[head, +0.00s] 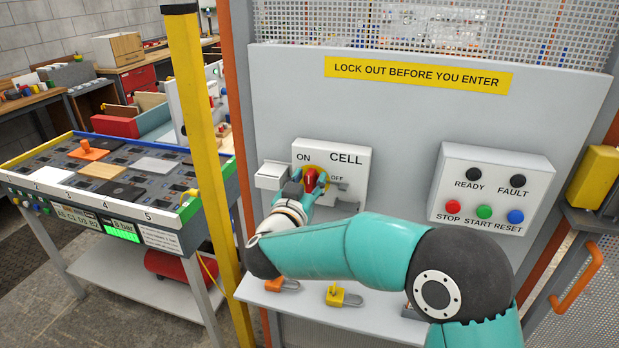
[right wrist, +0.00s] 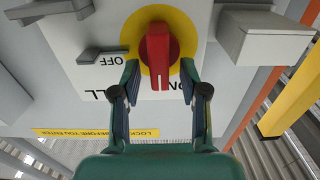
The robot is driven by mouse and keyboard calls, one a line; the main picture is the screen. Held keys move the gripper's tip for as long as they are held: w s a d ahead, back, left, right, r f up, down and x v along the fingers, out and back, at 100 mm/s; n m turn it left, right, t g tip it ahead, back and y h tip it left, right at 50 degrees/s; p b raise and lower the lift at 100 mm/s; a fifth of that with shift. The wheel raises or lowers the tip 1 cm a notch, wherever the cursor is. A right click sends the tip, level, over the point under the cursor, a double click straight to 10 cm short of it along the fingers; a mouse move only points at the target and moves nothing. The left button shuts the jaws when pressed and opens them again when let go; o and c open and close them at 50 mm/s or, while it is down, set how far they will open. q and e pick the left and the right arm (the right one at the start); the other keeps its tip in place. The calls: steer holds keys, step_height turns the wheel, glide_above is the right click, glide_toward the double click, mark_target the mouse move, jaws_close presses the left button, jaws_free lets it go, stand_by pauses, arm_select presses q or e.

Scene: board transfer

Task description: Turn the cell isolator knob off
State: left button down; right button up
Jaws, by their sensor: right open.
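The red cell isolator knob (head: 311,178) sits on a yellow disc on the white CELL box (head: 352,160). In the right wrist view, which is upside down, the knob (right wrist: 158,55) stands upright in the picture, its narrow end toward the partly hidden ON label. The OFF label (right wrist: 97,59) is off to one side. My right gripper (head: 306,190) is at the box, covering part of the disc. In the right wrist view its open fingers (right wrist: 160,73) stand either side of the knob's lower end, with gaps visible. My left gripper is not in view.
A grey box (head: 271,176) juts out left of the knob. A button panel (head: 490,192) is on the right. Padlocks, one orange (head: 284,284) and one yellow (head: 342,296), lie on the shelf below. A yellow post (head: 203,150) stands left, before the board table (head: 165,240).

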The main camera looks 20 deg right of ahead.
steer(key=shift+c, duration=0.4)
jaws_close()
steer(key=shift+f, duration=0.1)
steer(key=m+b, duration=0.1)
steer(key=b, duration=0.1)
steer(key=shift+s+d+f+m+b, duration=0.1)
steer(key=shift+d+f+m+b, duration=0.05)
steer(key=shift+m+b, duration=0.25)
steer(key=shift+s+d+f+m+b, duration=0.2)
steer(key=shift+f+m+b, duration=0.1)
steer(key=shift+m+b, duration=2.4)
steer(key=shift+s+d+f+m+b, duration=0.1)
steer(key=shift+d+f+m+b, duration=0.2)
steer(key=shift+m+b, duration=2.4)
steer(key=shift+s+d+f+m+b, duration=0.1)
steer(key=shift+f+m+b, duration=0.25)
steer(key=shift+m+b, duration=2.35)
